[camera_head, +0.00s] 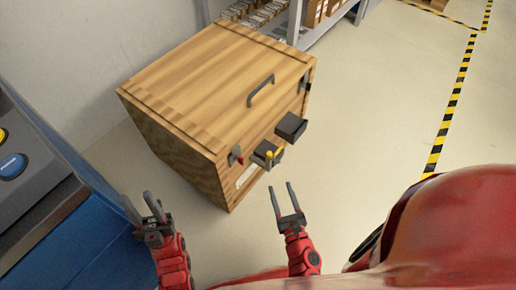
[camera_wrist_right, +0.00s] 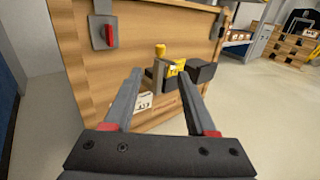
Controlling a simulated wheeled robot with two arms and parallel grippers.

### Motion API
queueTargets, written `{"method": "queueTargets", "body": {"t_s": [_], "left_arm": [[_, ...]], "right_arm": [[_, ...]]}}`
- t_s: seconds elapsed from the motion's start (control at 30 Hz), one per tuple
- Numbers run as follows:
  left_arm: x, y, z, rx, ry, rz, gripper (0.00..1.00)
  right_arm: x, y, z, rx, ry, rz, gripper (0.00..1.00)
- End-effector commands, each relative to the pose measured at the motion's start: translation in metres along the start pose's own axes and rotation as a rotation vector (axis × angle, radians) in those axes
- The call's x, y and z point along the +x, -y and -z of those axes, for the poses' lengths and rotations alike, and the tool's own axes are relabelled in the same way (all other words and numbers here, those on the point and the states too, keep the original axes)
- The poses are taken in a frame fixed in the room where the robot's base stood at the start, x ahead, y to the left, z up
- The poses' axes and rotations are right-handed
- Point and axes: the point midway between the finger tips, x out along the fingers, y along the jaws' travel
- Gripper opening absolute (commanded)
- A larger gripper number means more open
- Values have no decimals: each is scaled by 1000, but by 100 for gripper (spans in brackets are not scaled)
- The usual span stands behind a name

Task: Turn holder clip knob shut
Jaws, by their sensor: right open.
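A wooden box with a lid (camera_head: 205,75) stands in front of me. On its front side sits a dark holder (camera_head: 264,159) with a yellow knob (camera_head: 269,154) on it. In the right wrist view the yellow knob (camera_wrist_right: 160,50) stands upright, with another yellow part (camera_wrist_right: 176,68) beside it. My right gripper (camera_head: 283,187) is open and empty, apart from the holder and nearer to me. In its wrist view the holder shows between and beyond the fingers. My left gripper (camera_head: 135,197) is open and empty, left of the box.
A second dark block (camera_head: 290,127) sticks out from the box front. A red latch (camera_head: 236,155) is at the front left corner and a dark handle (camera_head: 261,91) is on the lid. A blue console (camera_head: 50,215) stands at the left. The floor at right is clear.

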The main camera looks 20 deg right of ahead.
Motion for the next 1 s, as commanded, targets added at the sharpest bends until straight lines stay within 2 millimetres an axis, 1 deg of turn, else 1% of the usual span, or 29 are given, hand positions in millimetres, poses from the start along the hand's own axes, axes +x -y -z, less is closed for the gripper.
{"method": "queueTargets", "body": {"t_s": [0.17, 0.27, 0.5, 0.7, 0.8, 0.9, 1.0], "left_arm": [[2, 0, 0, 0, 0, 0, 40], [4, 0, 1, 0, 0, 0, 40], [4, 0, 1, 0, 0, 0, 40], [0, 0, 0, 0, 0, 0, 40], [-3, 0, 0, 0, 0, 0, 40], [-5, 0, -1, 0, 0, 0, 40], [-6, 0, -1, 0, 0, 0, 40]], "right_arm": [[13, 1, -4, 7, 12, 1, 56], [29, 0, -5, 8, 13, -2, 56], [87, -1, -4, 6, 11, -4, 56], [133, 0, -2, 6, 9, 0, 56], [151, 0, -3, 2, 10, -3, 56], [163, 0, -1, 6, 6, 0, 56], [170, 0, -2, 4, 6, 1, 56]]}}
